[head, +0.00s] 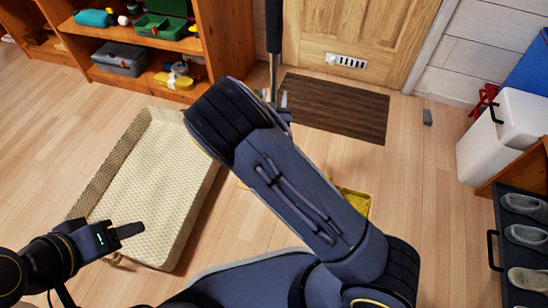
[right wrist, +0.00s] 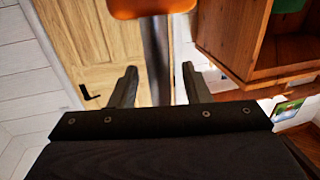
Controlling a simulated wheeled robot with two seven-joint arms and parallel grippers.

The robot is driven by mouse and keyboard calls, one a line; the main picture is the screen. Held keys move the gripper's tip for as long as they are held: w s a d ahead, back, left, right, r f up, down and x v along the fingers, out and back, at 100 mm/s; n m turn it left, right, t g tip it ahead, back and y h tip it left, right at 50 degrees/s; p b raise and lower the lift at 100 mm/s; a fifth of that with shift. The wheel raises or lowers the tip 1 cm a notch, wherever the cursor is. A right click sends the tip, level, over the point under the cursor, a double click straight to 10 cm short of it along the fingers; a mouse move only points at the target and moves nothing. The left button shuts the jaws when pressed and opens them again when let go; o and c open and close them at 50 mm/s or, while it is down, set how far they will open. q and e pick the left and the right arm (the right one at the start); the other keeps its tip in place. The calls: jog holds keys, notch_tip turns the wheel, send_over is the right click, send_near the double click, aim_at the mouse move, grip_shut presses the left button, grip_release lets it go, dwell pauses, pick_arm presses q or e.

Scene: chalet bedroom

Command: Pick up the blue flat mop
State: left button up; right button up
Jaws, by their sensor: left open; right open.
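A pole with a black grip (head: 274,28) and a grey metal shaft (head: 274,72) stands upright in front of the door in the head view. Its lower end is hidden behind my right arm, and no blue mop head is visible, so I cannot confirm that it is the mop. My right gripper (head: 283,100) is mostly hidden at the raised end of that arm, beside the shaft. In the right wrist view its open fingers (right wrist: 159,70) stand on either side of a grey pole (right wrist: 155,55), with gaps. My left gripper (head: 124,231) is open and empty at lower left.
A beige woven mat or bed (head: 150,180) lies on the floor at left. A wooden shelf (head: 215,40) stands behind it. A brown doormat (head: 335,107) lies before the door. A yellow object (head: 356,201) is partly behind my arm. An orange object (right wrist: 152,8) tops the wrist view. A white bin (head: 500,140) stands right.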

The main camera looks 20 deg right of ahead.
grip_shut()
dwell(1.4)
